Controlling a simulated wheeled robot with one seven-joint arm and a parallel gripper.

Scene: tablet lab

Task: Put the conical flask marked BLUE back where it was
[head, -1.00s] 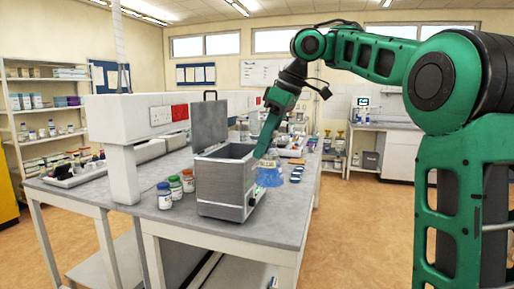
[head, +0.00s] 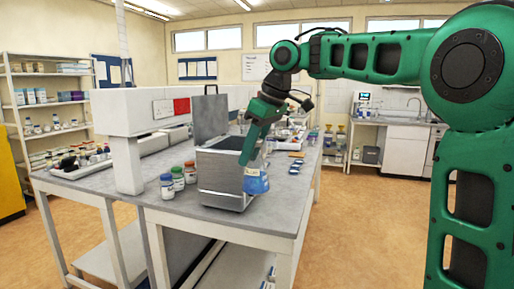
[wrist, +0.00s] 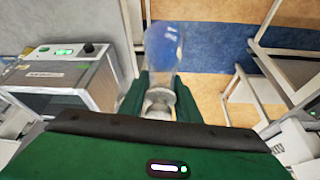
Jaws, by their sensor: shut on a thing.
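The conical flask (head: 256,183) holds blue liquid. It is in my gripper (head: 248,160), at the front right side of the steel bath (head: 221,184), whose lid stands open. In the head view the flask overlaps the bath's right edge, and I cannot tell whether they touch. In the wrist view the flask (wrist: 163,48) extends away from the green fingers (wrist: 158,100), which are shut on its neck. No marking on it can be read. The bath's control panel (wrist: 66,51) shows left of the flask there.
Blue items (head: 295,155) lie farther back. A white raised shelf unit (head: 125,155) stands at left. Open floor (head: 355,220) lies right of the bench.

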